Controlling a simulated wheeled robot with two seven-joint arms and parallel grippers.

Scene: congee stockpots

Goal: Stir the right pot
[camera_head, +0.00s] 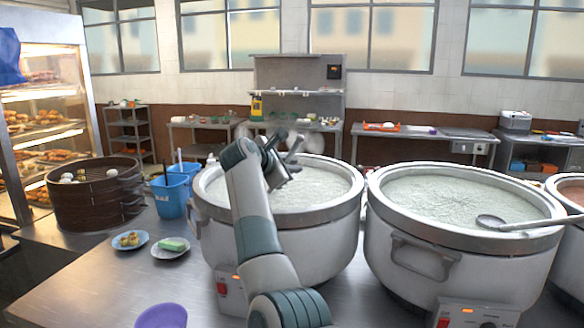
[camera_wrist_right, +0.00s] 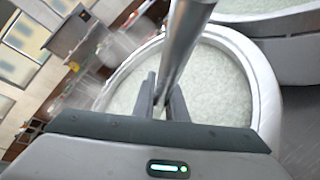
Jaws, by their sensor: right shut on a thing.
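The right pot (camera_head: 400,284) is a large white stockpot with a steel rim, full of pale congee. A ladle (camera_head: 492,222) rests in it, with its handle over the right rim. The left pot (camera_head: 330,245) also holds pale congee. My right gripper (camera_head: 290,160) is above the left pot. In the right wrist view its jaws (camera_wrist_right: 161,105) are shut on a metal rod (camera_wrist_right: 180,45), which looks like a ladle handle. The rod's far end cannot be made out. My left gripper is not in view.
A third pot (camera_head: 570,190) stands at the right edge. Left of the pots are a blue container (camera_head: 170,198), a bamboo steamer (camera_head: 95,205), two small plates and a purple bowl (camera_head: 162,316).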

